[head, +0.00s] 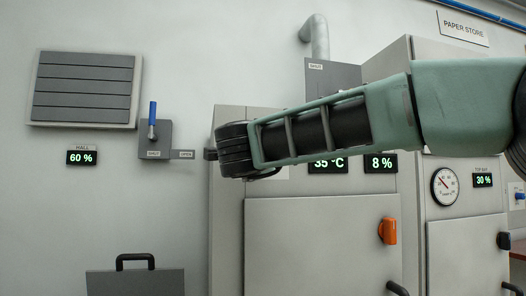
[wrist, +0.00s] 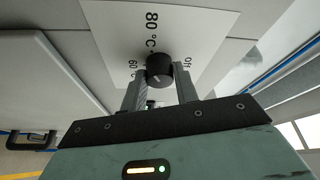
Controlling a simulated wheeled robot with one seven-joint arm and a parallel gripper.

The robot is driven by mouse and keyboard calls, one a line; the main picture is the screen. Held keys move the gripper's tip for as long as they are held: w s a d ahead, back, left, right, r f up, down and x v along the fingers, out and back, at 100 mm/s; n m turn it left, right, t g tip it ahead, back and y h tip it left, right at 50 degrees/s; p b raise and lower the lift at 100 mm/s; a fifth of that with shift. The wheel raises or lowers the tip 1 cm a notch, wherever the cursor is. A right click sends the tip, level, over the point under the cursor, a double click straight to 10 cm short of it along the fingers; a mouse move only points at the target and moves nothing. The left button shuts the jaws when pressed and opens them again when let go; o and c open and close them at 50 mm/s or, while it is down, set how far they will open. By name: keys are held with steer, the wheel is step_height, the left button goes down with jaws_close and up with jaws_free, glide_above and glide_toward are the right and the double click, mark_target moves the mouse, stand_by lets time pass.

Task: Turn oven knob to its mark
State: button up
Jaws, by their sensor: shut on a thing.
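In the wrist view the black round oven knob (wrist: 159,66) stands out from a white dial plate (wrist: 195,25) marked "80 °C", "60 °C" and "off". A small pale line shows on the knob's face, toward the lower left in this picture. My gripper (wrist: 160,78) has one finger on each side of the knob and is shut on it. In the head view my arm covers the knob, the dial plate and my fingers. The oven cabinet (head: 320,230) stands behind my arm, with displays reading 35 °C (head: 328,164) and 8 % (head: 381,162).
An orange handle (head: 387,231) sits on the oven door below my arm. To the left are a blue lever (head: 152,120), a wall vent (head: 83,88) and a 60 % display (head: 82,157). A round gauge (head: 445,186) is on the right cabinet.

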steer(key=o, duration=1)
steer(key=s+b, duration=0.1)
steer(key=s, duration=0.4)
steer(key=s+a+f+b, duration=0.1)
steer(key=s, duration=0.5)
steer(key=s+b, duration=0.1)
steer(key=s, duration=0.5)
steer(key=shift+s+a+f, duration=0.1)
steer(key=shift+a+f, duration=0.2)
steer(key=shift+a, duration=0.1)
